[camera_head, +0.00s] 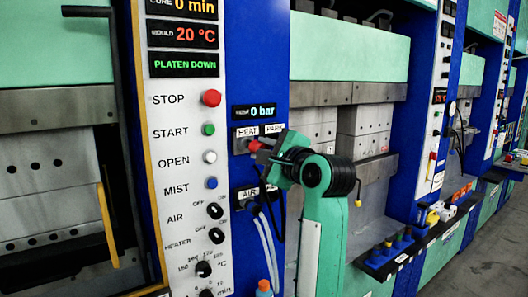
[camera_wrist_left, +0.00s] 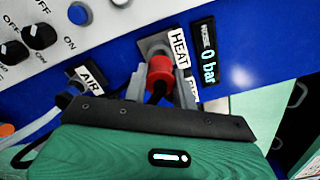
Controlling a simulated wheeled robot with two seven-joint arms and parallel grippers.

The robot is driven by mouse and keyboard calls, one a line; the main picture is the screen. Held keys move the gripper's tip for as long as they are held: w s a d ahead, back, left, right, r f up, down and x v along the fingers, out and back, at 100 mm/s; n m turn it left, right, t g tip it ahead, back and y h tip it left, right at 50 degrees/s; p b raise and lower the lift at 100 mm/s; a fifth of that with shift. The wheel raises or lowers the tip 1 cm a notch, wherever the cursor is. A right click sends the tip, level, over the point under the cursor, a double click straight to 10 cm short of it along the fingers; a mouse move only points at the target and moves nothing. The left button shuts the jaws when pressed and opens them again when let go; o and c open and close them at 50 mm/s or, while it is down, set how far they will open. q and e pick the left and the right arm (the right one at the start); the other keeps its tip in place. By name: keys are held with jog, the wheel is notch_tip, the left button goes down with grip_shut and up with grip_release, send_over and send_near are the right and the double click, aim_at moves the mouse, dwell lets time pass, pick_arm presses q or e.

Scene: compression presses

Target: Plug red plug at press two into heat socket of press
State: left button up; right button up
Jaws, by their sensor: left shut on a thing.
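The red plug (camera_head: 254,146) is at the heat socket (camera_head: 239,142), under the HEAT label on the press's blue panel. My left gripper (camera_head: 260,147) is shut on the plug. In the left wrist view the red plug (camera_wrist_left: 160,70) sits between the two grey fingers of my left gripper (camera_wrist_left: 160,90), its front against the metal plate of the heat socket (camera_wrist_left: 153,45). A dark cable runs back from the plug. I cannot tell how deep the plug is in the socket, as its front and the hole are hidden. My right gripper is not in view.
The AIR connection (camera_head: 247,193) with pale hoses (camera_head: 266,240) is just below. The PARK label (camera_head: 274,129) is right of HEAT, its socket hidden by my gripper. A white control panel (camera_head: 184,150) with buttons and knobs stands left. Other presses and a dark tool shelf (camera_head: 405,250) are right.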

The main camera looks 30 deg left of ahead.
aim_at(256, 148)
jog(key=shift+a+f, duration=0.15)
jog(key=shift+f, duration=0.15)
pick_arm(q)
jog(key=shift+b+x, duration=0.6)
jog(key=shift+x, duration=0.9)
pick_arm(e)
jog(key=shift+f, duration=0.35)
pick_arm(q)
jog(key=o, duration=1.1)
jog(key=shift+a, duration=0.1)
